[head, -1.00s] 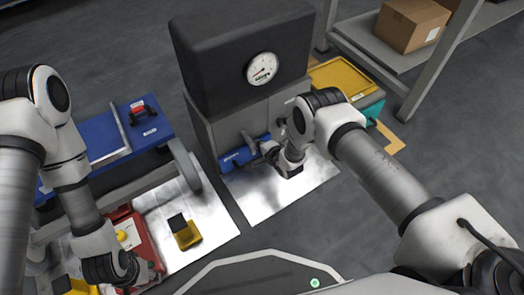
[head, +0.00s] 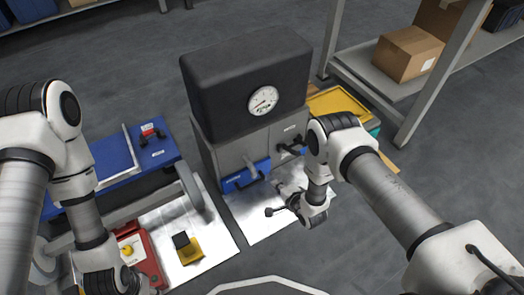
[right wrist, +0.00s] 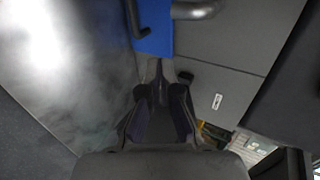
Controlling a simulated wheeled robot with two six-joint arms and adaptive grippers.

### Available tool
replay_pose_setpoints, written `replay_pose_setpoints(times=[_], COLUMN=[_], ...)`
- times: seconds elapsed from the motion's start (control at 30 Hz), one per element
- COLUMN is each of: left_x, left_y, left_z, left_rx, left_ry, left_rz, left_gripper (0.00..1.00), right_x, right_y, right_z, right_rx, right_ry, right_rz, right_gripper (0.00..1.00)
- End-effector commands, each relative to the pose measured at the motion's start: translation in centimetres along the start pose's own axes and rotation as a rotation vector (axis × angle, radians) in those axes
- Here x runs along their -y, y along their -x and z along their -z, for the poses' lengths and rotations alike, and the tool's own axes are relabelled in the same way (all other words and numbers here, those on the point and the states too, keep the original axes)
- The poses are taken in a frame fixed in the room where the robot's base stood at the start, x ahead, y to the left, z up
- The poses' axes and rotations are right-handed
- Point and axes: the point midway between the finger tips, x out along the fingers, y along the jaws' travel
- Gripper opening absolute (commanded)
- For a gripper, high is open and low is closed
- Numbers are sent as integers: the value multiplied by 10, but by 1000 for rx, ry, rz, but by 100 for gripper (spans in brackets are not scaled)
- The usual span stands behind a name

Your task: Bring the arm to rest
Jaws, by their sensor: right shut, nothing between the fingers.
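My right arm reaches in from the right in the head view. Its gripper (head: 281,190) is shut and empty, in front of the grey cabinet (head: 226,157) and apart from its blue panel (head: 246,176). In the right wrist view the shut fingers (right wrist: 158,88) point toward the blue panel (right wrist: 153,28) and the cabinet front, with nothing between them. My left arm hangs down at the left in the head view. Its wrist end is near the bottom edge; its fingers cannot be made out.
The cabinet carries a black housing with a round gauge (head: 263,101). A blue bench (head: 110,169) stands left. A red case (head: 144,255) and a yellow-and-black block (head: 187,249) lie below it. A shelf with cartons (head: 409,53) stands at the back right.

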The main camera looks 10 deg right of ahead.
Motion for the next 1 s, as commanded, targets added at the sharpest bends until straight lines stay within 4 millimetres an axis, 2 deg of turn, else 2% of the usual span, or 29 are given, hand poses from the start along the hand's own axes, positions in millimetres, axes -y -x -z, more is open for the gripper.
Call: replay_pose_setpoints(times=[0.27, 0.37, 0.43, 0.47, 0.53, 0.67, 0.8, 0.87, 1.0], left_x=[0, 0, 0, 0, 0, 0, 0, 0, 0], left_y=[-1, -1, -1, 0, -1, -1, -1, -1, -1], left_z=[0, 0, 0, 0, 0, 0, 0, 0, 0], left_rx=[0, 0, 0, 0, 0, 0, 0, 0, 0], left_ry=[0, 0, 0, 0, 0, 0, 0, 0, 0], left_rz=[0, 0, 0, 0, 0, 0, 0, 0, 0], left_gripper=[41, 41, 41, 41, 41, 41, 41, 41, 41], right_x=[3, 23, 47, 59, 59, 28, -15, -30, -62], right_y=[-1, -6, -7, -1, 26, 92, 174, 208, 281], right_z=[1, 9, 21, 29, 41, 48, 36, 27, 5], right_rx=[-1, -10, -26, -38, -70, -90, 4, 75, 291], right_ry=[2, 9, 14, 11, 0, 150, 390, 490, 705], right_rz=[5, 32, 59, 58, -21, -269, -553, -658, -848], right_gripper=[0, 0, 0, 0, 0, 0, 0, 0, 0])
